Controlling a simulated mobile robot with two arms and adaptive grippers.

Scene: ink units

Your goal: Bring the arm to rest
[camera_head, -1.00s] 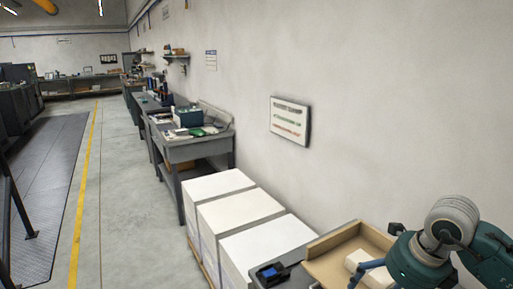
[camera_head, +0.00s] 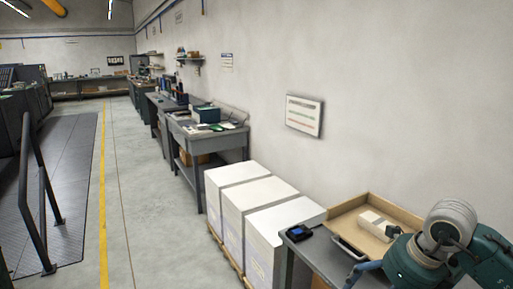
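My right arm comes in at the lower right of the head view, with its teal links and grey joint in front of the table edge. A blue-grey piece moving with that arm shows at the bottom edge, cut off by the frame. I do not see the fingertips of my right gripper. My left arm and gripper are out of view.
A grey table (camera_head: 322,262) holds a cardboard tray (camera_head: 338,222) with a pale block (camera_head: 377,225), and a small dark device (camera_head: 299,233). White stacks (camera_head: 283,219) stand on a pallet beside it. A workbench (camera_head: 205,143) lies beyond. The floor (camera_head: 160,235) left of the stacks is clear.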

